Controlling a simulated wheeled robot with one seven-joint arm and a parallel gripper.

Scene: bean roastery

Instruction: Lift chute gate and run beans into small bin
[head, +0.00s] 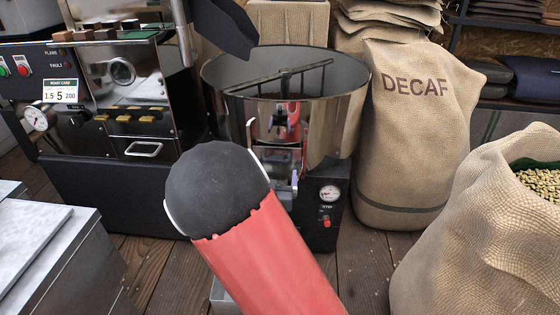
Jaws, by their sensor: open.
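A round metal cooling tray (355,115) with a stirring bar (275,75) stands in the middle of the head view. A shiny metal chute front (272,122) is on its near side, with a dark fitting on it and red tones that look like reflections. The gate's position cannot be told, since my arm covers part of this area. A pale grey edge (222,297) shows low beside my red arm link; it may be the small bin, mostly hidden. My red arm link with its dark rounded cap fills the lower middle.
The roaster (130,90) with knobs and gauge stands left. A DECAF sack (415,130) stands close right of the tray, and an open sack of pale beans (480,230) is nearer right. A metal-topped cabinet (45,240) is at lower left. Wooden floor (155,270) shows between.

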